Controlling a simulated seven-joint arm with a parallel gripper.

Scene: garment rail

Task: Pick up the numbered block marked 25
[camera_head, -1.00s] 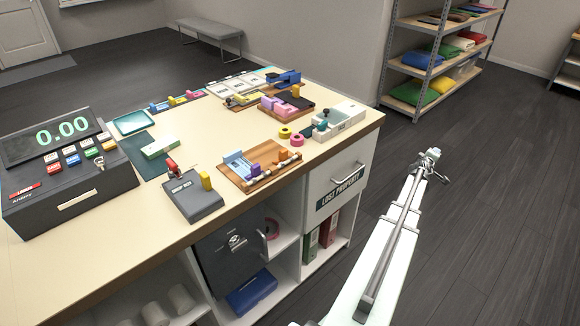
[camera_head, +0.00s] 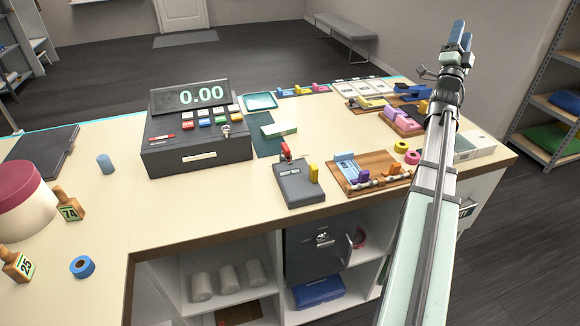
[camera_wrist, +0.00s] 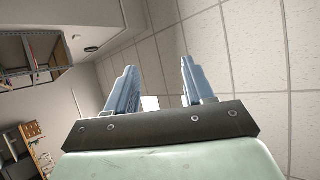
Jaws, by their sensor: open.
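The block marked 25 (camera_head: 18,265) stands on the counter at the far left in the head view, a wooden peg-topped block with a dark label. A similar block marked 74 (camera_head: 69,204) stands behind it and to its right. My gripper (camera_head: 461,36) is raised above the right part of the counter, far from both blocks, with blue fingers pointing up. In the wrist view my gripper (camera_wrist: 157,85) is open with nothing between its fingers, facing the ceiling. Neither block shows in the wrist view.
A pink-and-cream round container (camera_head: 25,205) stands close behind block 25. A blue tape roll (camera_head: 82,267) and a blue cylinder (camera_head: 105,164) are nearby. The cash register (camera_head: 197,145) stands mid-counter. Trays and small items crowd the right side.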

